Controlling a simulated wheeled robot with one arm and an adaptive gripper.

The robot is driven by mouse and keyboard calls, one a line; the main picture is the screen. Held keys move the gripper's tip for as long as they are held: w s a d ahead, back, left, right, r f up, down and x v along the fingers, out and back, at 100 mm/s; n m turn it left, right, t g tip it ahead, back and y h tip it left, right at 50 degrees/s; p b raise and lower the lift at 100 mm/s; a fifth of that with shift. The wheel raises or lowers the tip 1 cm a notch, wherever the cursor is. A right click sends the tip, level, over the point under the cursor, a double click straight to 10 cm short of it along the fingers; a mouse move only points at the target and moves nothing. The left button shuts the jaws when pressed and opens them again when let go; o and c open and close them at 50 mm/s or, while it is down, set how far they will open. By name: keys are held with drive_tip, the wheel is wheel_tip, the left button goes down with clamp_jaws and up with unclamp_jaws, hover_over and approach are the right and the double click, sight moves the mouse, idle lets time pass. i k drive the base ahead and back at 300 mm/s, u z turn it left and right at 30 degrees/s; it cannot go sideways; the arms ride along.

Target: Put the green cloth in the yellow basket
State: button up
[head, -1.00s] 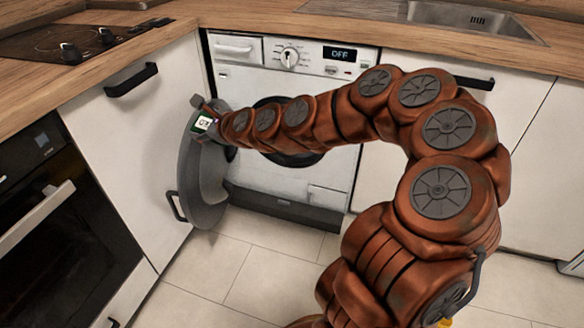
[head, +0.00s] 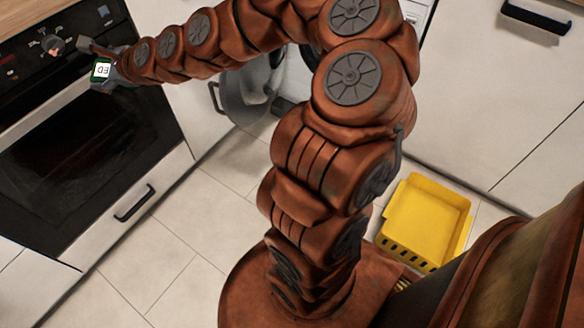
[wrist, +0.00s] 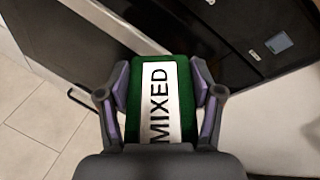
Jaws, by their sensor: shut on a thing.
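My gripper (head: 104,62) is at the upper left of the head view, in front of the oven. It is shut on the green cloth (head: 101,71), held off the floor. In the wrist view, the purple-padded fingers of my gripper (wrist: 160,80) press on both sides of the cloth (wrist: 184,80), which looks like a flat green block with a white label reading "MIXED". The yellow basket (head: 412,257) stands on the floor at the lower right of the head view, well away from my gripper. It looks empty, and my arm passes to its left.
A black oven (head: 95,150) with a bar handle is at the left. The grey round washing machine door (head: 248,95) hangs open behind my arm. White cabinets (head: 480,90) stand behind the basket. Tiled floor (head: 165,240) is clear at the lower left.

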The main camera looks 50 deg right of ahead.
sight(432, 240)
drive_tip(key=u, duration=0.15)
drive_tip(key=k, duration=0.85)
drive_tip(key=z, duration=1.25)
